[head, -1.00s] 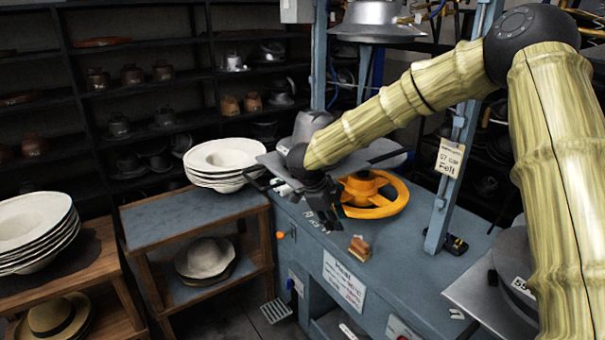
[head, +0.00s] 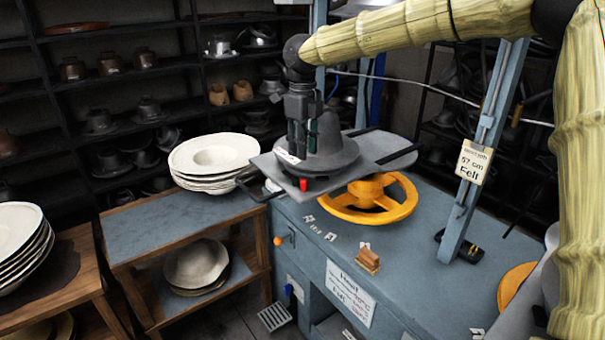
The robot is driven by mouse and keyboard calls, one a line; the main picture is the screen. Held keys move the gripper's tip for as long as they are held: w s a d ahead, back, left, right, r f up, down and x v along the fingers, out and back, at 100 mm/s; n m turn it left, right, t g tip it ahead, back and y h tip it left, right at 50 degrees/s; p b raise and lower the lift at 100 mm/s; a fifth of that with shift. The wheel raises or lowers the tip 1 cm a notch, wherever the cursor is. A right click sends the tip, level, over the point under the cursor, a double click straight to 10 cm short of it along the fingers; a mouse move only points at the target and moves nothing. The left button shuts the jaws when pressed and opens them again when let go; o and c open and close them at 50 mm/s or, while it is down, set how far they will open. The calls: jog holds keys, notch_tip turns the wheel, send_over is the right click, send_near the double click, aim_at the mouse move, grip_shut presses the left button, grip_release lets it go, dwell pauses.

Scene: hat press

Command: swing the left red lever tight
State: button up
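The grey hat form (head: 330,152) stands on this plate. My gripper (head: 300,154) points down above the plate, just behind and above the red knob and in front of the hat form. It seems apart from the knob. Its dark fingers overlap the grey form, so their spacing and any contact are unclear. No other red lever is clearly visible.
An orange handwheel (head: 372,198) lies under the plate on the blue-grey bench (head: 400,240). A wooden brush (head: 367,260) lies in front of it. Stacked white hats (head: 214,158) stand on a low table at left. A blue post (head: 475,150) rises at right.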

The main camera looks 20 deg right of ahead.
aim_at(304, 180)
jog(key=shift+w+a+f, duration=0.1)
jog(key=shift+f, duration=0.25)
jog(key=f+p, duration=0.1)
jog(key=f, duration=0.2)
jog(key=f+p, duration=0.1)
jog(key=f, duration=0.2)
jog(key=f+p, duration=0.1)
jog(key=f, duration=0.3)
jog(key=shift+d, duration=0.25)
jog(key=shift+s, duration=0.2)
grip_shut()
